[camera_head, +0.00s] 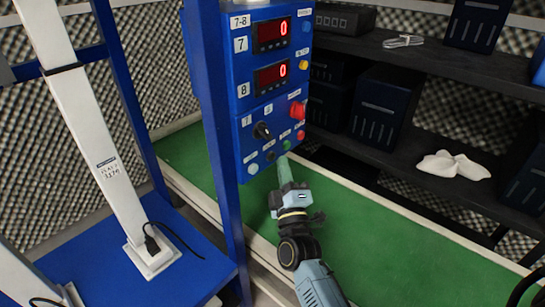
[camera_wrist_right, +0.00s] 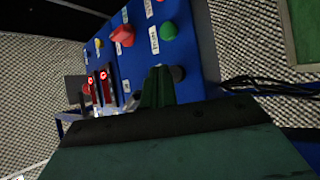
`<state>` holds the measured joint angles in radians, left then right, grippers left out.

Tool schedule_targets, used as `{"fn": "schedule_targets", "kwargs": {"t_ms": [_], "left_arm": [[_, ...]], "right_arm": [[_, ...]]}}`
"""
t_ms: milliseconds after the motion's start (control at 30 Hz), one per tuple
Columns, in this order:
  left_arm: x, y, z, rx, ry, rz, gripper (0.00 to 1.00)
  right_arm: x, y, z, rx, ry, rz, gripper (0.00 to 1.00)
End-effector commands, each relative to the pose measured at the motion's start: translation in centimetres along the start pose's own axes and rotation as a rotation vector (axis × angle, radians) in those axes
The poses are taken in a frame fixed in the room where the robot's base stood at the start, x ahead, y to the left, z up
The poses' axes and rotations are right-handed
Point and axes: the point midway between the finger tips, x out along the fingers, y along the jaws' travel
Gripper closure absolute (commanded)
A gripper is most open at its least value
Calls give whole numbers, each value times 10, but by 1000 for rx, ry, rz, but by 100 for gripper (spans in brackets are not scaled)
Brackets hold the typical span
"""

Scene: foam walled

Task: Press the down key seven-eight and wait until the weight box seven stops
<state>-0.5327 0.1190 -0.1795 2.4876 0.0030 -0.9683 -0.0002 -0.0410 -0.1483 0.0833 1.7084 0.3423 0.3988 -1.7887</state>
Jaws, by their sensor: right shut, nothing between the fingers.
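The blue control panel (camera_head: 240,120) has a display (camera_head: 272,34) labelled 7 and one (camera_head: 272,76) labelled 8, both showing a red 0. Its lower part carries a black knob (camera_head: 262,130) and several buttons. My right gripper (camera_head: 284,165) is shut and empty, its tips at the panel's lower right. In the right wrist view the fingertips (camera_wrist_right: 160,80) are at a dark round button (camera_wrist_right: 178,73), beside a green button (camera_wrist_right: 168,31). I cannot tell whether they touch it or read its label. I cannot make out weight box seven. My left gripper is not in view.
A red switch (camera_head: 298,111) sticks out on the panel's right side. A blue frame post (camera_head: 214,130) stands left of the panel. Dark shelves (camera_head: 420,150) with black boxes are at the right. The green floor (camera_head: 380,225) is open around my right arm.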

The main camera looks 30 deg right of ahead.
Motion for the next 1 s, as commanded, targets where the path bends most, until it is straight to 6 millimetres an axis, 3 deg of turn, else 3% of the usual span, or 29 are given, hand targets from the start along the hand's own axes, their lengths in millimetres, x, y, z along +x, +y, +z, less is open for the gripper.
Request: {"fn": "schedule_targets", "kwargs": {"t_ms": [1000], "left_arm": [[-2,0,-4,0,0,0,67]], "right_arm": [[6,-5,-5,0,0,0,100]]}}
